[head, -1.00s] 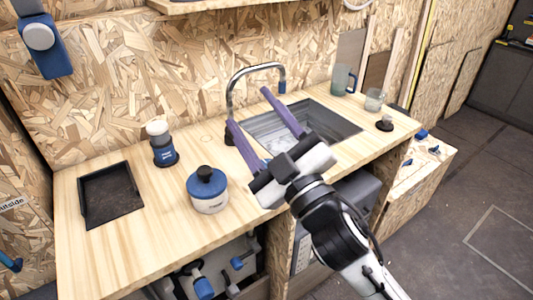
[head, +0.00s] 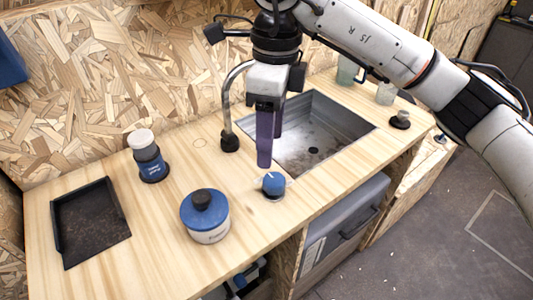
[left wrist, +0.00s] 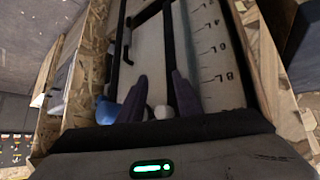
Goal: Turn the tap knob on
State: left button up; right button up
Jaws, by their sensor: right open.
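The tap knob (head: 274,183) is a small blue knob on the wooden counter, in front of the sink's left front corner. The curved grey tap (head: 231,85) stands behind it at the sink's left edge, its upper part hidden by my right arm. My right gripper (head: 271,150) points down with its two purple fingers apart and empty. In the picture its tips are just above and behind the knob, and they appear not to touch it. My left gripper (left wrist: 160,76) shows only in the left wrist view, with its purple fingers apart in front of a pale container marked in litres.
A blue-lidded pot (head: 206,222) stands left of the knob. A blue and white bottle (head: 148,158) and a black tray (head: 90,222) are farther left. The sink (head: 330,140) is empty. A mug (head: 347,70) and a glass (head: 386,93) stand at the back right.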

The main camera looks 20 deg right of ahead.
aim_at(274, 179)
jog(key=f, duration=0.1)
jog(key=d+f, duration=0.1)
jog(key=f, duration=0.1)
jog(key=shift+s+f, duration=0.15)
jog(key=shift+f, duration=0.05)
notch_tip(274, 179, down, 5)
jog(key=shift+p, duration=0.35)
jog(key=shift+f, duration=0.5)
jog(key=c, duration=1)
pick_arm(q)
jog(key=shift+s+r, duration=0.1)
jog(key=shift+r, duration=0.3)
pick_arm(e)
jog(key=shift+c, duration=0.2)
